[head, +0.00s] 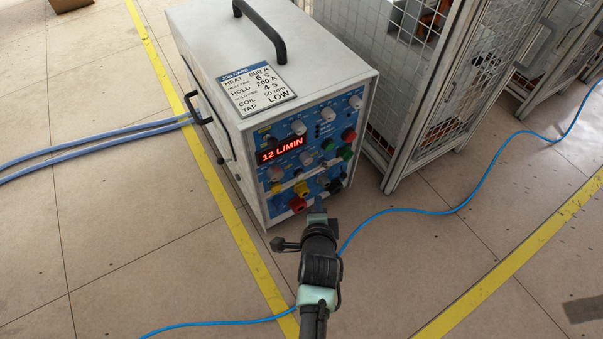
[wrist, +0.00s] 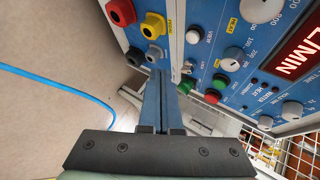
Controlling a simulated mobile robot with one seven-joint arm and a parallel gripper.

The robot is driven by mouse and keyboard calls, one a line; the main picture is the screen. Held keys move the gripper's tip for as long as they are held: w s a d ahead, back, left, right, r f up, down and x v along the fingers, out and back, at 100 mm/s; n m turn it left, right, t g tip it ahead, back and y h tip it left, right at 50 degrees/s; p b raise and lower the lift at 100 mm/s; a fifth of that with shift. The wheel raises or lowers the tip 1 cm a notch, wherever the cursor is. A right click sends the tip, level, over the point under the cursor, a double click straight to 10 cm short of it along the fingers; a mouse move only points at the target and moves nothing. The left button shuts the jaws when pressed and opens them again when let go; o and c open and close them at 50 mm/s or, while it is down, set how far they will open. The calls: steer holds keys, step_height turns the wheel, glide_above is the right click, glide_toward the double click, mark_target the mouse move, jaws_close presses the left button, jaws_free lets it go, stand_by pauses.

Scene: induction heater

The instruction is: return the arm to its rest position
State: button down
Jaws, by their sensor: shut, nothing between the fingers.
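My gripper (wrist: 158,78) is shut, its two blue fingers together with nothing between them. In the head view my gripper (head: 318,203) is at the lower front of the induction heater (head: 215,85), and my arm reaches up from the bottom edge. In the wrist view the fingers point along the heater's blue front panel (wrist: 205,45), close to its sockets and knobs. I cannot tell whether the fingertips touch the panel. The red display (head: 281,150) reads 12 L/MIN.
A mesh cage (head: 405,95) stands close to the heater's right. A blue cable (head: 480,190) crosses the floor and passes behind my arm. Light blue hoses (head: 90,140) run to the heater's left side. Yellow lines (head: 510,265) mark the floor, which is otherwise largely open.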

stand_by(0.7)
steer(key=w+r+n+t+p, duration=0.2)
steer(key=w+r+p, duration=0.1)
steer(key=r, duration=1.2)
steer(key=w+r+n+t+p, duration=0.2)
steer(key=r+n+t+p, duration=0.1)
steer(key=r, duration=1.2)
steer(key=w+r+n+t+p, duration=0.2)
steer(key=w+r+p, duration=0.1)
steer(key=r, duration=1.2)
steer(key=s+r+n+t+p, duration=0.2)
steer(key=s+r, duration=0.2)
steer(key=r, duration=0.8)
steer(key=s+r+n+t+p, duration=0.2)
steer(key=s+r+n+p, duration=0.1)
steer(key=r, duration=1)
steer(key=s+r+n+t+p, duration=0.2)
steer(key=s+r+t+p, duration=0.1)
steer(key=s+r, duration=0.55)
steer(key=s+r+n+t+p, duration=0.25)
steer(key=s+r, duration=0.35)
steer(key=r, duration=0.6)
step_height(320, 180, up, 36)
steer(key=w+p, duration=0.1)
steer(key=p, duration=3.5)
steer(key=shift+a+f+g+p, duration=0.2)
steer(key=shift+a+g+p, duration=0.05)
steer(key=shift+g+p, duration=0.1)
